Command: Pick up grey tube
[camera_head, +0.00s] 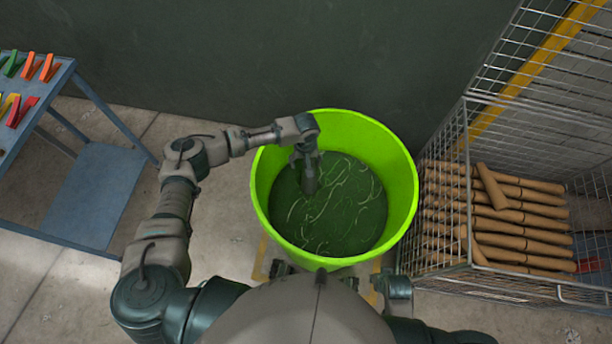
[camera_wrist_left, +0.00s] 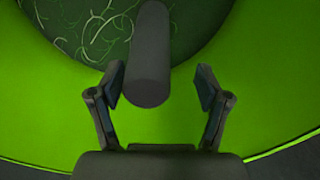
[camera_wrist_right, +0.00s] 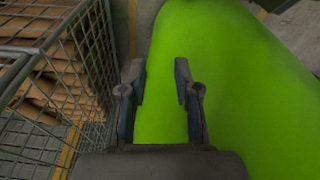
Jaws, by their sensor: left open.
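The grey tube (camera_wrist_left: 150,50) is a dark cylinder.
The bright green bin (camera_head: 398,170) has a dark floor with pale curly strands. A wire cage (camera_head: 466,215) with stacked brown tubes (camera_head: 515,215) stands to the right. A blue cart (camera_head: 90,190) with coloured clips (camera_head: 30,68) stands to the left. A dark wall is behind.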

